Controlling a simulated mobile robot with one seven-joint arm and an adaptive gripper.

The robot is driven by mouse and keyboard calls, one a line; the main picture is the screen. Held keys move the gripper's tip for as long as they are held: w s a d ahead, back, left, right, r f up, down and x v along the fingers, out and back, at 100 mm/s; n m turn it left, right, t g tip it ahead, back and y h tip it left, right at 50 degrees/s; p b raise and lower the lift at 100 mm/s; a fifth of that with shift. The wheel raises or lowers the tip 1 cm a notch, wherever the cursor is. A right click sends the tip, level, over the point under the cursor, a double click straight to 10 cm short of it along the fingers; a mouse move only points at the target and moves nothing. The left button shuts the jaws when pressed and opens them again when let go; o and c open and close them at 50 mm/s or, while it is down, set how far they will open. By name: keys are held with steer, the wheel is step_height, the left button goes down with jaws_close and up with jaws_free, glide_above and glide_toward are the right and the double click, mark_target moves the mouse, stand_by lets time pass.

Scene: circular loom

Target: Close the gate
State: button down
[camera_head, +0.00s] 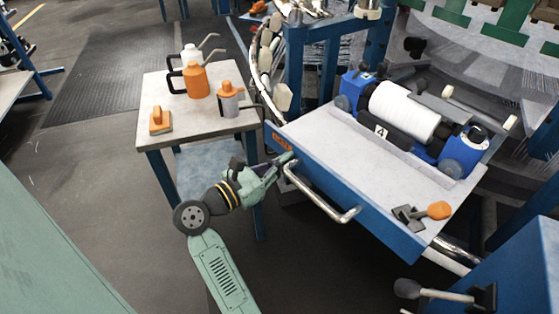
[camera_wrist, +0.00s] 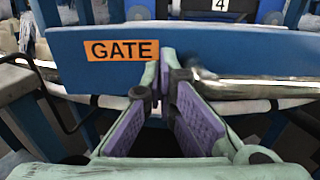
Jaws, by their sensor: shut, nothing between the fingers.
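The gate is a blue panel (camera_head: 370,215) along the front of a pale grey shelf. It also fills the upper part of the wrist view (camera_wrist: 65,50), with an orange label (camera_wrist: 122,50) reading GATE. A shiny metal bar handle (camera_head: 318,197) runs along its face; its left end is near my fingertips in the wrist view (camera_wrist: 255,90). My gripper (camera_head: 285,160) is at the gate's left end, near the label. In the wrist view its purple-padded fingers (camera_wrist: 168,65) meet at the tips, empty, just right of the label. I cannot tell whether they touch the panel.
A small table (camera_head: 165,130) with oil cans (camera_head: 195,78) and an orange-handled block (camera_head: 160,119) stands left of my gripper. An orange-knobbed lever (camera_head: 437,210) is at the shelf's right end.

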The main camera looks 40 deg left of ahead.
mark_target(325, 139)
steer(key=x, duration=1.5)
steer(key=shift+b, duration=0.35)
steer(key=shift+s, duration=0.15)
